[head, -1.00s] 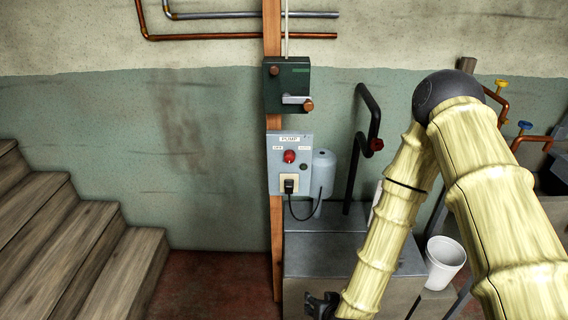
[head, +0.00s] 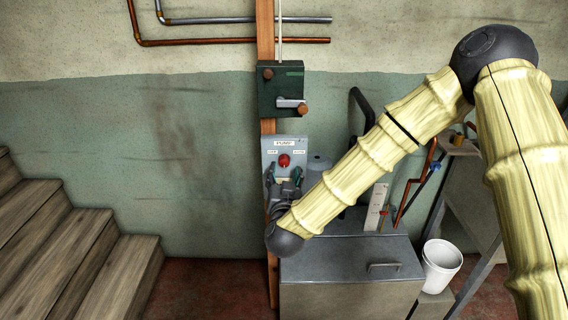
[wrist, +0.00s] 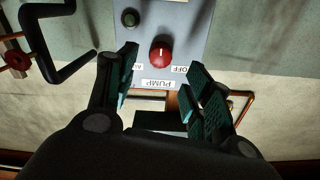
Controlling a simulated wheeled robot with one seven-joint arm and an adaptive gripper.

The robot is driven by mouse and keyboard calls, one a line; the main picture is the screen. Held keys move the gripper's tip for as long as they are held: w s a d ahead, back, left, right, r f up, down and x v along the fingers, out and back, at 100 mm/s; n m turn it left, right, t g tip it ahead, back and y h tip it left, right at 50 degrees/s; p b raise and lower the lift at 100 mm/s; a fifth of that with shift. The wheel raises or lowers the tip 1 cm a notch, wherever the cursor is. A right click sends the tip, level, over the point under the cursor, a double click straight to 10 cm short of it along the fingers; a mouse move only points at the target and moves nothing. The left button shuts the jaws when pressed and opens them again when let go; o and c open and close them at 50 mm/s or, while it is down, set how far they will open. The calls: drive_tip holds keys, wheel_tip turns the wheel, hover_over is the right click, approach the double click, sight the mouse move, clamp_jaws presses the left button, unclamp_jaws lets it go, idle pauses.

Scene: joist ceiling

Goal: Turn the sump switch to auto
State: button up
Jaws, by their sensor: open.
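The switch is a round red knob (head: 285,161) on a grey panel (head: 270,147) labelled PUMP, with OFF at the left and a second label, apparently AUTO, at the right. In the wrist view, which is upside down, the red knob (wrist: 162,55) has a short white mark near its middle. OFF is right of it there and the other label is partly hidden by a finger. My gripper (head: 284,178) is just below the knob in the head view. In the wrist view my gripper (wrist: 163,65) is open, its fingers either side of the knob, with no visible contact.
A dark green box (head: 281,89) with a lever is above the panel on a wooden post (head: 265,35). A grey lidded tank (head: 345,262) stands below right, beside a white bucket (head: 441,265). Wooden steps (head: 85,255) are at the left. A small dark green button (wrist: 130,18) is near the knob.

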sight(285, 163)
drive_tip(key=shift+w+p, duration=0.35)
drive_tip(key=shift+w, duration=2.55)
drive_tip(key=shift+c, duration=0.3)
drive_tip(key=c, duration=0.9)
